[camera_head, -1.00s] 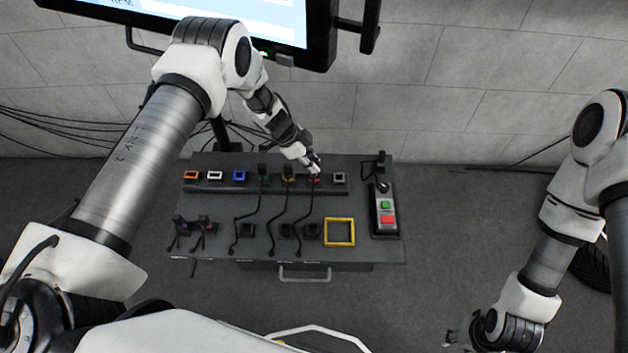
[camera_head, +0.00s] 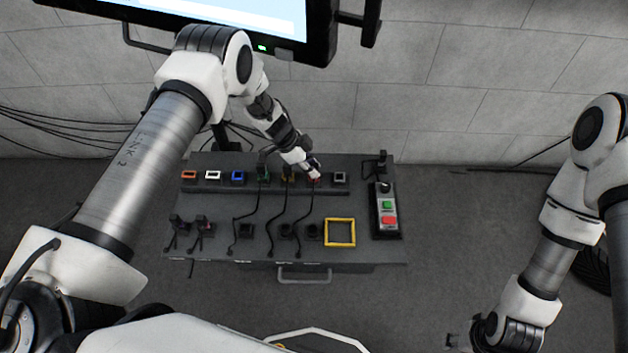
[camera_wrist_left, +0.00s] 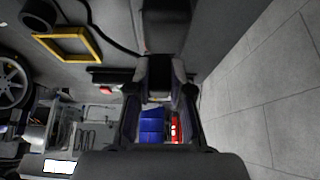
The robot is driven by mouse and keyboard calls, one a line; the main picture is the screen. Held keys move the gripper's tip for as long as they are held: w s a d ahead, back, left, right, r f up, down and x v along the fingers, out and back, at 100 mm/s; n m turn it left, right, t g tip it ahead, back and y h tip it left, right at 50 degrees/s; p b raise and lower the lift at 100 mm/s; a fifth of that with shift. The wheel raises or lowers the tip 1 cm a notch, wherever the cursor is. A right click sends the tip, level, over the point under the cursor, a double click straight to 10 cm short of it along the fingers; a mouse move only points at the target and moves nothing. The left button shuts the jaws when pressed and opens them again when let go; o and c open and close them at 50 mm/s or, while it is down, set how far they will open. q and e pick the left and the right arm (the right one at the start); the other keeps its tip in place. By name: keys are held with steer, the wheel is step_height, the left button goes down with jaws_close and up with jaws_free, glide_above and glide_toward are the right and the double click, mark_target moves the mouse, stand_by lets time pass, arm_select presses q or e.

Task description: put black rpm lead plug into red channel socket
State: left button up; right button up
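My left gripper (camera_head: 314,172) is at the red channel socket (camera_head: 314,180) in the back row of the bench. In the left wrist view a black block, which looks like the black rpm lead plug (camera_wrist_left: 160,76), sits between the fingertips. A black lead runs from the gripper toward the front of the bench. The gripper covers most of the socket in the head view, so I cannot tell whether the plug is seated. My right gripper (camera_head: 455,341) is low at the right, away from the bench, and its opening is unclear.
Black plugs with leads stand at the green and amber sockets. A grey socket (camera_head: 339,177) is at right. A yellow frame (camera_head: 340,232) and button box (camera_head: 387,212) lie in front.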

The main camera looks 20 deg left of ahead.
arm_select(q)
steer(key=o, duration=0.5)
steer(key=shift+r, duration=0.15)
steer(key=v, duration=0.7)
steer(key=shift+r, duration=0.1)
